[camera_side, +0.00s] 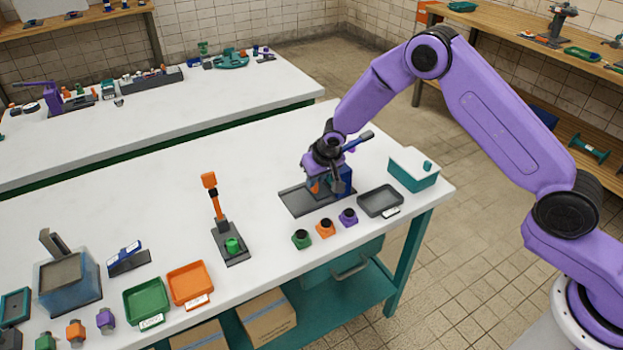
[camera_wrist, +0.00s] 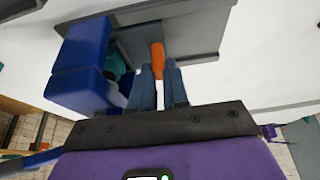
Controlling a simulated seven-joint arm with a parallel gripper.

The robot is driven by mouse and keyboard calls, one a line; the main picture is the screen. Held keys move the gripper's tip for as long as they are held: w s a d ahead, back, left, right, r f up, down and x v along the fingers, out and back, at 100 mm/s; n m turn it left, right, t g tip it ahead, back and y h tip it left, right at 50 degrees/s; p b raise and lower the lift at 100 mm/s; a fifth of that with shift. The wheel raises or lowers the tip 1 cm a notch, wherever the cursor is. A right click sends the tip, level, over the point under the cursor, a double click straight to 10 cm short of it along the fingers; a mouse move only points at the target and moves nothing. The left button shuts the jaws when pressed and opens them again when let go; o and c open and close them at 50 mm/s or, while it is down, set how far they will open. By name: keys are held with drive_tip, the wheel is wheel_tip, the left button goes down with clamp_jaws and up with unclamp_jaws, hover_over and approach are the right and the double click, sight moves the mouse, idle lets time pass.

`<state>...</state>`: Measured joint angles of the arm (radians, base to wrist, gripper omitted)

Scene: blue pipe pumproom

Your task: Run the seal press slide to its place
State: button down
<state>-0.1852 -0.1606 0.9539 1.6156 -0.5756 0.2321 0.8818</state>
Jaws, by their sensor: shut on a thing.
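The seal press stands on a dark grey base plate (camera_side: 300,202) near the right end of the white bench, with a blue body (camera_side: 345,182) at its right side. In the wrist view the blue body (camera_wrist: 82,62) fills the left, with a bit of teal beside it. My gripper (camera_side: 318,184) is low over the plate, left of the blue body. In the wrist view my gripper (camera_wrist: 160,78) has its two fingers close on either side of an orange slide handle (camera_wrist: 157,56), shut on it. My wrist hides much of the press from the side.
A grey tray (camera_side: 380,201) and a teal-white box (camera_side: 414,169) stand right of the press. Green (camera_side: 301,239), orange (camera_side: 325,228) and purple (camera_side: 348,217) pieces stand in front. An orange-handled lever stand (camera_side: 220,225) is to the left. Bench between is clear.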

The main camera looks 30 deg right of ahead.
drive_tip(key=c, duration=1.1)
unclamp_jaws()
drive_tip(key=shift+d, duration=0.4)
drive_tip(key=shift+a, duration=0.1)
